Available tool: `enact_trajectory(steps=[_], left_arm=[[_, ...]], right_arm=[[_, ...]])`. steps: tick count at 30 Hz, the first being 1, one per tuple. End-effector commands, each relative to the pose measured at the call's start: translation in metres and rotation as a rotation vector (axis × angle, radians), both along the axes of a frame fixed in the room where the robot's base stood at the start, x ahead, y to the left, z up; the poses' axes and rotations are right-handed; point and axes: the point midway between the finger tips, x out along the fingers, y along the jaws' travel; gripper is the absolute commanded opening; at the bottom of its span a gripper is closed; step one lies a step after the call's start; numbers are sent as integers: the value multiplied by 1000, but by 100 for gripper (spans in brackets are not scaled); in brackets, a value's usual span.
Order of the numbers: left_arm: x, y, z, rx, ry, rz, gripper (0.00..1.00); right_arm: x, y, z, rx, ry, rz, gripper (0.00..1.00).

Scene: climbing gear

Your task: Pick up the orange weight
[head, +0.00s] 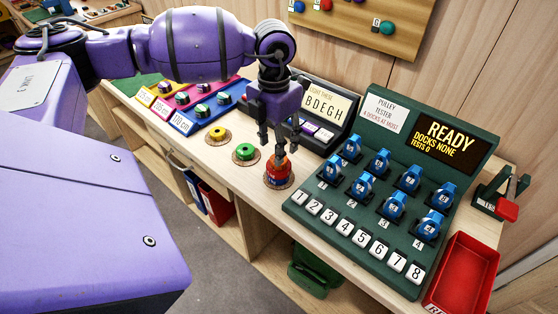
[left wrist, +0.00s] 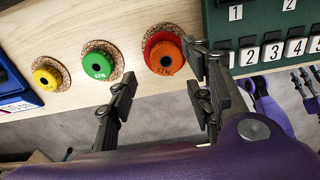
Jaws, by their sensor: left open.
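The orange weight (head: 279,166) stands on a round cork pad near the front of the bench in the head view. It has a dark hole on top and a wider red part around its lower edge. In the left wrist view the weight (left wrist: 166,57) is at the upper middle. My left gripper (head: 280,143) points down just above the weight, its fingers apart. In the left wrist view the fingers of my left gripper (left wrist: 160,72) are spread, with nothing between them; the right finger overlaps the weight's edge. I cannot tell whether it touches.
A green weight (head: 244,152) and a yellow weight (head: 217,134) stand on cork pads to the left. A green pulley tester (head: 296,211) with blue pulleys and numbered keys is close on the right. A red tray (head: 463,268) is at far right.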

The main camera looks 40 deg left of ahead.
Motion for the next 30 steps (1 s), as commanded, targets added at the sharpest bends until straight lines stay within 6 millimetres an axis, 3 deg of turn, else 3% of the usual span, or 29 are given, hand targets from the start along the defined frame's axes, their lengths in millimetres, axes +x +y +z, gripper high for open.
enact_trajectory(steps=[7,15,25,30], left_arm=[[3,-2,-35,0,1,0,47],[3,-1,-41,0,0,0,46],[3,-1,-40,1,0,0,2],[3,-1,-40,1,-1,0,0]], right_arm=[[5,-2,7,-2,-11,1,40],[-2,-3,4,-4,2,-1,40],[-8,-5,2,-7,12,-2,40],[-7,-5,3,-7,10,0,40]])
